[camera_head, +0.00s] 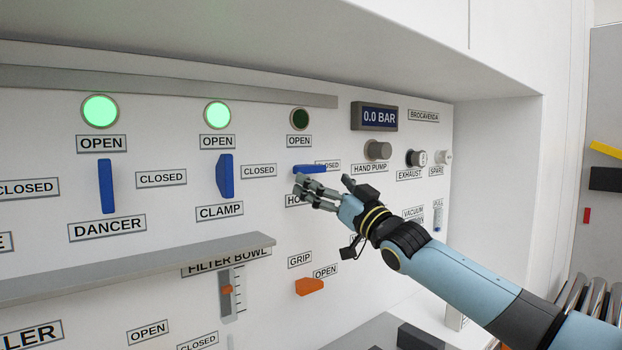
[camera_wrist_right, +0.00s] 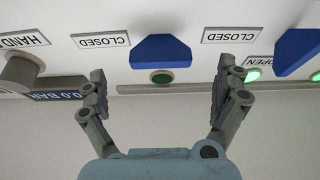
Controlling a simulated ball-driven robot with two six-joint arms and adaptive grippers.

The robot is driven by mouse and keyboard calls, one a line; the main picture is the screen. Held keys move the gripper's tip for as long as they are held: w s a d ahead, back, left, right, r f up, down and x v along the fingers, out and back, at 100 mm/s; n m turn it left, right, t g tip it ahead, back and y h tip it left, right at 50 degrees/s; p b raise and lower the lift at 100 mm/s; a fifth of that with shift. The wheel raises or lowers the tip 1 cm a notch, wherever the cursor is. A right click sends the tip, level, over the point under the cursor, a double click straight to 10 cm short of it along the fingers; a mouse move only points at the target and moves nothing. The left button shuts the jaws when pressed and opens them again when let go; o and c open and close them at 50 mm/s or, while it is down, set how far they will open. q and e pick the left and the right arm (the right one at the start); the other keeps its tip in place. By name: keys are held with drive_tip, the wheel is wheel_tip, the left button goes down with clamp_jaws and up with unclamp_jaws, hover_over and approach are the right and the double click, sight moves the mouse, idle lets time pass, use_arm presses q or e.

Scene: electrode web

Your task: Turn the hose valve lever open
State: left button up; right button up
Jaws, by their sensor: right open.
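The hose valve lever (camera_head: 309,169) is a blue handle on the white panel. It lies level, towards a partly covered CLOSED label (camera_head: 328,164). Below it, a label starting "HO" (camera_head: 293,200) is mostly hidden by my right gripper. The lamp (camera_head: 300,118) above the lever is dark green and unlit. My right gripper (camera_head: 318,186) is open, just in front of and below the lever. In the upside-down right wrist view, the blue lever (camera_wrist_right: 160,49) shows ahead between the spread fingers (camera_wrist_right: 161,76), with no contact visible. My left gripper is not in view.
To the left, the clamp lever (camera_head: 225,176) and dancer lever (camera_head: 106,186) stand upright under lit green lamps. The hand pump knob (camera_head: 377,150) is to the right. A grey ledge (camera_head: 140,268) sticks out at lower left. An orange grip lever (camera_head: 309,286) sits below.

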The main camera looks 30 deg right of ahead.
sight(314, 172)
drive_tip(key=p+x, duration=0.2)
drive_tip(key=x, duration=0.2)
drive_tip(key=shift+r, duration=0.15)
drive_tip(key=shift+w+a, duration=0.1)
drive_tip(key=shift+w, duration=0.45)
drive_tip(key=c, duration=1.1)
drive_tip(key=shift+p, duration=0.35)
drive_tip(key=shift+c, duration=0.2)
